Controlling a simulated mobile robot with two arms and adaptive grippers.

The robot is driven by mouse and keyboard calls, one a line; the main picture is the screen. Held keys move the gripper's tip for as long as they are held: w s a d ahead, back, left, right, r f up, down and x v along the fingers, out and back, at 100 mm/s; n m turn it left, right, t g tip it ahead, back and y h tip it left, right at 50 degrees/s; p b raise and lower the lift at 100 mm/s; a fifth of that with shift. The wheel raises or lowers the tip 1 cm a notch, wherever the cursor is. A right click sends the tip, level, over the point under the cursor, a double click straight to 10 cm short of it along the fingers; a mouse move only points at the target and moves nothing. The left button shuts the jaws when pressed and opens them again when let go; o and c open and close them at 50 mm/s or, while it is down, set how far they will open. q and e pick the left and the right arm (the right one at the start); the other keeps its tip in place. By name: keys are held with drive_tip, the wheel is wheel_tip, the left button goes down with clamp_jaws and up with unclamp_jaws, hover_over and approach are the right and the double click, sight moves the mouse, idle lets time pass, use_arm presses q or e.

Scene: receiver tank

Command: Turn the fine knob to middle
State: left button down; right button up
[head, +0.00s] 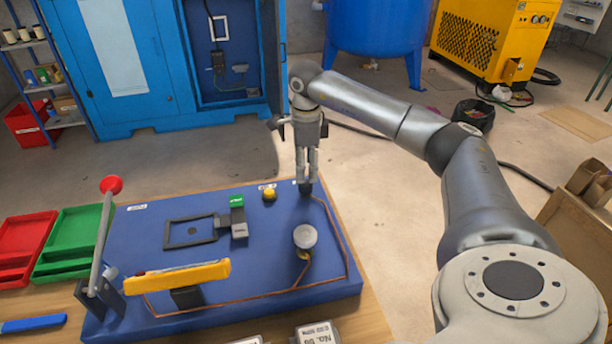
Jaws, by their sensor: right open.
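A small dark knob (306,189) sits at the far right corner of the blue board (262,206), beside a small white label; I cannot read the label, so I cannot confirm it is the fine knob. My right gripper (307,179) points straight down over this knob, its fingers open and close to it. The fingers partly hide the knob, so its setting and any contact cannot be told. A round grey-white knob or gauge (305,237) stands nearer on the board. My left gripper is not in view.
The board also carries a yellow button (269,194), a green-topped block (238,218), a yellow bar (178,278) and a red-topped lever (106,230). Green (72,241) and red (25,247) trays lie left. Open floor lies behind the table.

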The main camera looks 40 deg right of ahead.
sight(306, 184)
wheel_tip(306, 184, up, 6)
drive_tip(key=shift+s, duration=0.1)
idle(0.6)
